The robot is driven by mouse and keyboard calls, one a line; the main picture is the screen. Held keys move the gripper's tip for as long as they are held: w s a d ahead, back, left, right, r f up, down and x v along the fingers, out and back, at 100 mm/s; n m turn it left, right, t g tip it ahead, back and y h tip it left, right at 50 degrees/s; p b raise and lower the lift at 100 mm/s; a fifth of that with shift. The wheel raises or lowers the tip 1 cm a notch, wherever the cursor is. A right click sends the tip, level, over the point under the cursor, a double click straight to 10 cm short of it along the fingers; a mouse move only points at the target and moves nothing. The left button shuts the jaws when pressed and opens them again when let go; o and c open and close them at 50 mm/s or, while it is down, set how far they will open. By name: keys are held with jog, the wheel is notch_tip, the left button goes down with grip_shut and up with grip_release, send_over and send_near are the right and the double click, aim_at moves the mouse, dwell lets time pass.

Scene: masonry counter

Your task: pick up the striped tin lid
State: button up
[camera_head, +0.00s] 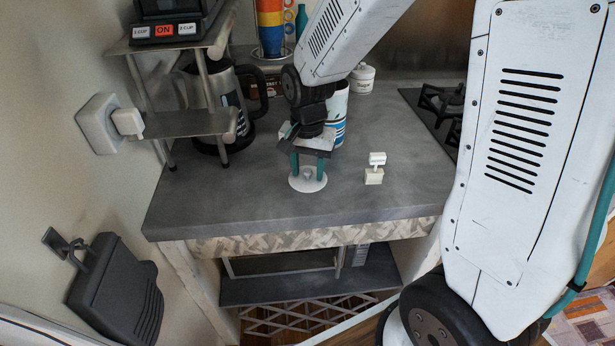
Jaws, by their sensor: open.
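A round white lid (300,186) with a small grey knob lies flat on the grey counter near its front edge. No stripes can be made out on it. My gripper (308,169) points down over the lid, its teal fingers apart on either side of the knob. The fingertips are close to the lid; I cannot tell whether they touch it. A white and blue tin (339,113) stands upright just behind my gripper, partly hidden by my arm.
A small cream block-shaped object (374,176) stands right of the lid. A white jar (362,80) is behind, a black hob (437,105) at right. The counter's front left is clear.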

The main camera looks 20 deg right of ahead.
grip_shut()
dwell(0.3)
